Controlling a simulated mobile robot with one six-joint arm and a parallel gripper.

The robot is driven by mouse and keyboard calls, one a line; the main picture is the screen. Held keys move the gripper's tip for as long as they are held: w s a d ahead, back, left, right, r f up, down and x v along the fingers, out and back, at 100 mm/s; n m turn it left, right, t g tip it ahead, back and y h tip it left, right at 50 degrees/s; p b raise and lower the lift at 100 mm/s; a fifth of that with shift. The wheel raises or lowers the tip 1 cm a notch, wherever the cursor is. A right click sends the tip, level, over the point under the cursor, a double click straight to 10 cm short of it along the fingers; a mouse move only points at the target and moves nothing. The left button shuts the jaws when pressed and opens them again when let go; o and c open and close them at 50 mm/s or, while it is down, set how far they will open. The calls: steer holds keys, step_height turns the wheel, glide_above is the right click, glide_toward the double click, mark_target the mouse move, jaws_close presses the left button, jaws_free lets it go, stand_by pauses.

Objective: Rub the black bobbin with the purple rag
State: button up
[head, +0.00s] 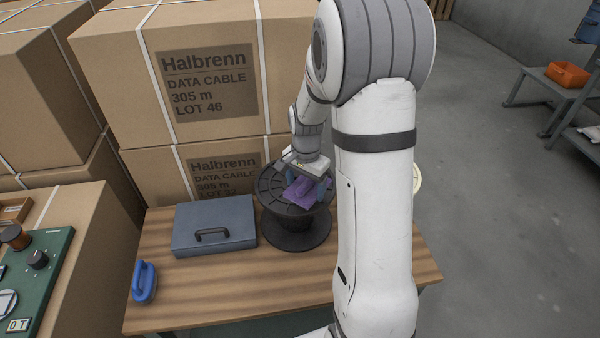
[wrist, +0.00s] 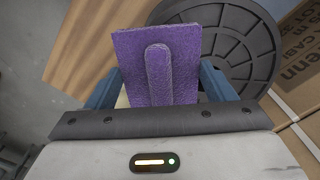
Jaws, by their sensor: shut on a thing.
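The black bobbin (head: 296,230) stands upright on the wooden table, a wide spool with round flanges. Its top flange also shows in the wrist view (wrist: 250,42). The purple rag (head: 300,192) is held at the bobbin's top in the head view; in the wrist view the rag (wrist: 157,58) is a flat rectangle with a raised strip down its middle. My gripper (head: 310,180) is shut on the rag, over the top flange. In the wrist view its blue-grey fingers flank the rag. I cannot tell whether the rag touches the flange.
The table (head: 215,290) also bears a grey-blue metal box (head: 215,222) left of the bobbin and a blue-handled object (head: 144,281) at the front left. Stacked cable cartons (head: 150,100) rise close behind. The table's front middle is clear.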

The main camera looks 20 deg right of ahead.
steer(key=shift+r+p, duration=0.75)
steer(key=shift+r, duration=0.65)
